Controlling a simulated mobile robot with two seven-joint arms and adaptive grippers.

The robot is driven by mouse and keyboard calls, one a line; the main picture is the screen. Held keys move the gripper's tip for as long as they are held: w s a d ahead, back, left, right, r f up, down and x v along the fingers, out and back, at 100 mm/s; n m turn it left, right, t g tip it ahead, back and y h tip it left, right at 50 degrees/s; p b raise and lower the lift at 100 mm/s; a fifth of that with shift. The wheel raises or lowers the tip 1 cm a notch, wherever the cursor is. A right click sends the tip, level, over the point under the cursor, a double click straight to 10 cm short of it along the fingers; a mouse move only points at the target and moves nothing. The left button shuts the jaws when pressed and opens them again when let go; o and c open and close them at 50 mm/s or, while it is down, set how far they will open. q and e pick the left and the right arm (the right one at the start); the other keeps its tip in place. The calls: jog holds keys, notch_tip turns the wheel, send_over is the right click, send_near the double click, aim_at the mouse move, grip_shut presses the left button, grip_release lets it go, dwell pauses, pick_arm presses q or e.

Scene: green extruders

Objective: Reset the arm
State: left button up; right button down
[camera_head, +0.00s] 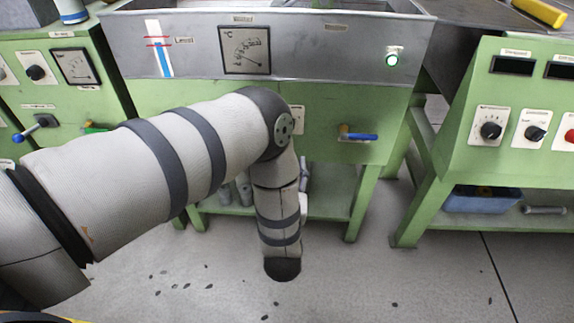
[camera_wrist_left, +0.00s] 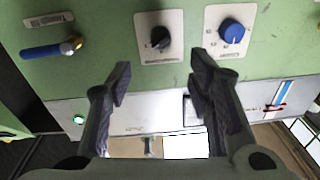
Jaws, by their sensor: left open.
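My left arm (camera_head: 200,150) comes in from the left in the head view, bends at an elbow in front of the middle green extruder (camera_head: 330,115) and points downward. Its gripper cannot be made out in the head view. In the left wrist view my left gripper (camera_wrist_left: 160,70) is open, its two dark fingers apart with nothing between them. Past the fingers are a green panel (camera_wrist_left: 105,65) with a black knob (camera_wrist_left: 160,39) and a blue knob (camera_wrist_left: 232,31). A blue-handled lever (camera_wrist_left: 45,50) is at upper left. My right gripper is in neither view.
The middle extruder has a dial gauge (camera_head: 245,50), a lit green button (camera_head: 392,60) and a blue-handled valve (camera_head: 358,136). Another green machine (camera_head: 520,95) with knobs stands at right, a blue bin (camera_head: 482,200) beneath. The grey floor (camera_head: 400,285) in front is mostly clear.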

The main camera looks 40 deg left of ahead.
pick_arm(q)
jog(key=shift+s+d, duration=0.15)
jog(key=shift+s, duration=0.1)
jog(key=s+d+f+m+g+h+p, duration=0.2)
jog(key=s+f+g+h+p, duration=0.15)
jog(key=s, duration=0.25)
jog(key=s+d+f+m+g+h+p, duration=0.1)
jog(key=s+d+f+g+h+p, duration=0.1)
jog(key=s+f+g+h, duration=0.3)
jog(key=s+d+r+g+p, duration=0.1)
jog(key=s+r+g, duration=0.1)
jog(key=s, duration=0.8)
jog(key=s+d+r+m+g+h+p, duration=0.1)
jog(key=s+g, duration=0.3)
jog(key=s, duration=0.7)
jog(key=s+d+r+m+g+h+p, duration=0.1)
jog(key=s+r+g+p, duration=0.1)
jog(key=s, duration=0.9)
jog(key=shift+s+d+r+g, duration=0.15)
jog(key=shift+r+g, duration=0.6)
jog(key=shift+r, duration=0.2)
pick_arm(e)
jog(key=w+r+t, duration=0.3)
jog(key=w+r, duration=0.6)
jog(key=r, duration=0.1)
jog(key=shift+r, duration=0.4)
